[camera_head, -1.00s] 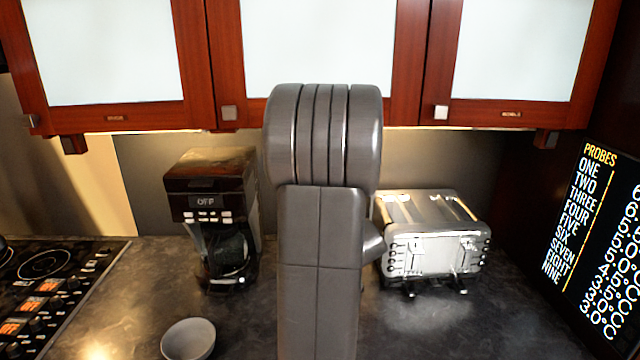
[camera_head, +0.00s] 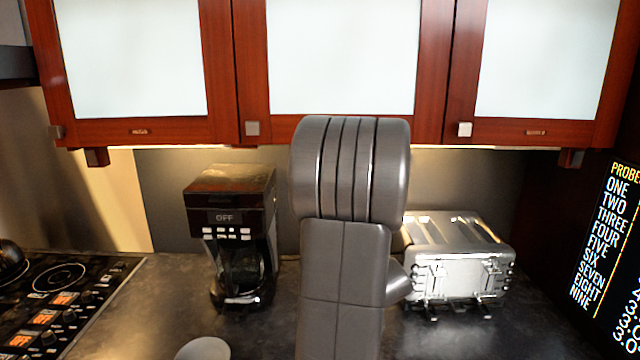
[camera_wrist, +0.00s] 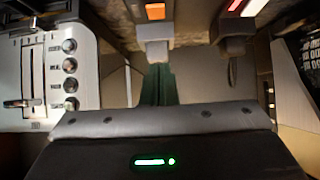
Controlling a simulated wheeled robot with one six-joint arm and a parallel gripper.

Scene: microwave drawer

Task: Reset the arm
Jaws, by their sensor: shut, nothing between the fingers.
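My arm (camera_head: 345,240) stands upright in the middle of the head view, its rounded grey joint in front of the backsplash. My gripper does not show in that view; the arm hides what lies behind it. In the wrist view, the dark gripper body with a green light fills the bottom. A narrow dark green strip, which looks like my gripper (camera_wrist: 158,85), sticks out above it. It is shut and empty. The toaster (camera_wrist: 50,70) is at the left of that view, apart from the gripper.
The coffee maker (camera_head: 230,235) stands left of my arm, the toaster (camera_head: 455,265) right of it. A bowl (camera_head: 203,349) is at the lower edge. Cabinets (camera_head: 225,80) hang above. A stove (camera_head: 60,300) is at the left, a lit display panel (camera_head: 610,240) at the right.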

